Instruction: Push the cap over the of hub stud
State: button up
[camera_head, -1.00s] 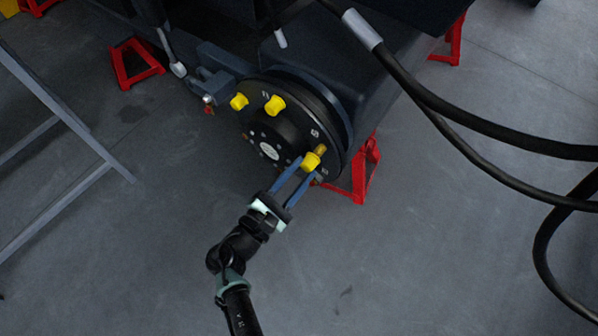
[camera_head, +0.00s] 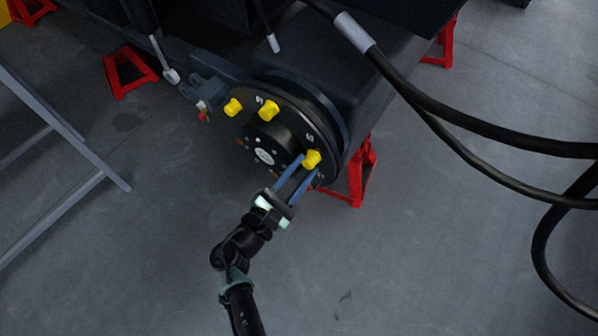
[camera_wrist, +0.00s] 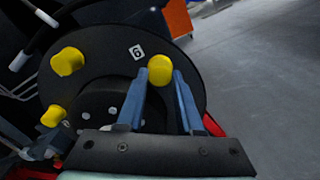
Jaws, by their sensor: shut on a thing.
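A yellow cap (camera_head: 312,159) is between the blue fingers of my gripper (camera_head: 309,166), which is shut on it at the lower right of the black hub (camera_head: 296,133). In the wrist view the cap (camera_wrist: 160,70) shows between the fingertips, against the hub face. The cap lines up with the stud there and hides it; how far it sits over the stud I cannot tell. Two more yellow caps, a middle one (camera_head: 268,110) and a left one (camera_head: 233,107), sit on the hub's upper left.
Red stands (camera_head: 358,172) are under the dark chassis. Thick black hoses (camera_head: 455,119) hang at the right. A grey metal frame (camera_head: 62,120) stands at the left. The floor around my arm is clear.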

jog(key=shift+w+d, duration=0.4)
jog(key=shift+w, duration=0.1)
jog(key=o, duration=1.1)
jog(key=shift+c, duration=0.2)
jog(key=shift+p+v, duration=0.4)
jog(key=shift+v, duration=1.55)
jog(key=shift+s+a, duration=0.35)
jog(key=shift+s, duration=0.1)
